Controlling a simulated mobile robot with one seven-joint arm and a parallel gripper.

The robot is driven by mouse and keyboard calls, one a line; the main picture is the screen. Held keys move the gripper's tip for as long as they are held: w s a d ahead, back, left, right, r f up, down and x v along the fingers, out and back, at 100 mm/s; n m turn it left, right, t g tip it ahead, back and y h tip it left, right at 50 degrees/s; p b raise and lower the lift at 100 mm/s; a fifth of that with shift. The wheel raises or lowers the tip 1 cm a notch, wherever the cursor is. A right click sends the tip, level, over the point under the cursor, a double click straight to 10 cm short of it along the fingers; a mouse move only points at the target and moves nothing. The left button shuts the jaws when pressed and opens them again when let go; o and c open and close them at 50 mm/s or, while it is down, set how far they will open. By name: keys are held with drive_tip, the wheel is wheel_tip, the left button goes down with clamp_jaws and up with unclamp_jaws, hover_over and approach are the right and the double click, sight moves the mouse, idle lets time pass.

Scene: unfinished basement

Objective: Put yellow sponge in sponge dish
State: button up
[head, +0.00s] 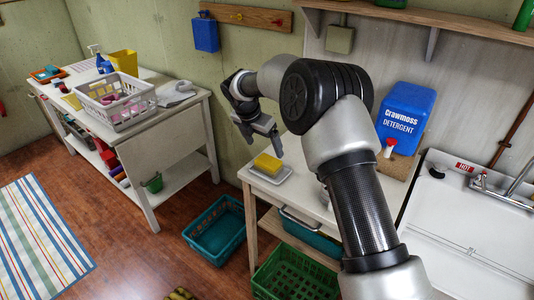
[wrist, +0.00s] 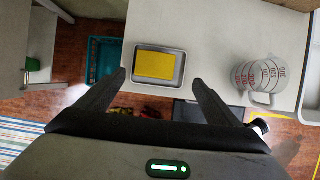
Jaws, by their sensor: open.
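The yellow sponge (head: 267,163) lies in a shallow, light-coloured sponge dish (head: 285,178) near the left end of the white table. In the wrist view the sponge (wrist: 155,65) lies flat inside the rim of the grey metal-looking dish (wrist: 140,83). My gripper (head: 262,137) is above the dish, apart from the sponge. In the wrist view its two fingers (wrist: 160,82) are spread wide and hold nothing.
A clear measuring jug (wrist: 260,78) stands on the table right of the dish. A blue detergent container (head: 405,115) stands farther right. A teal basket (head: 215,232) and a green crate (head: 290,275) are below. A worktable with a white basket (head: 120,118) stands left.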

drive_tip(key=s+d+r+m, duration=0.6)
drive_tip(key=s+r+m, duration=0.1)
drive_tip(key=s+r, duration=0.25)
drive_tip(key=s+d+r+m, duration=0.6)
drive_tip(key=s+r, duration=0.2)
drive_tip(key=r, duration=0.3)
drive_tip(key=s+d+m+t+y, duration=0.1)
drive_tip(key=s+d+m, duration=0.2)
drive_tip(key=s+m, duration=0.5)
drive_tip(key=s+d+f+m+y, duration=0.1)
drive_tip(key=s+d+m, duration=0.2)
drive_tip(key=s+m, duration=0.5)
drive_tip(key=s, duration=0.7)
drive_tip(key=shift+s+d+f+t+y, duration=0.2)
drive_tip(key=shift+s+d+t+y, duration=0.1)
drive_tip(key=shift+d+t, duration=0.1)
wheel_tip(320, 180, up, 4)
drive_tip(key=p, duration=0.3)
drive_tip(key=shift+p, duration=0.4)
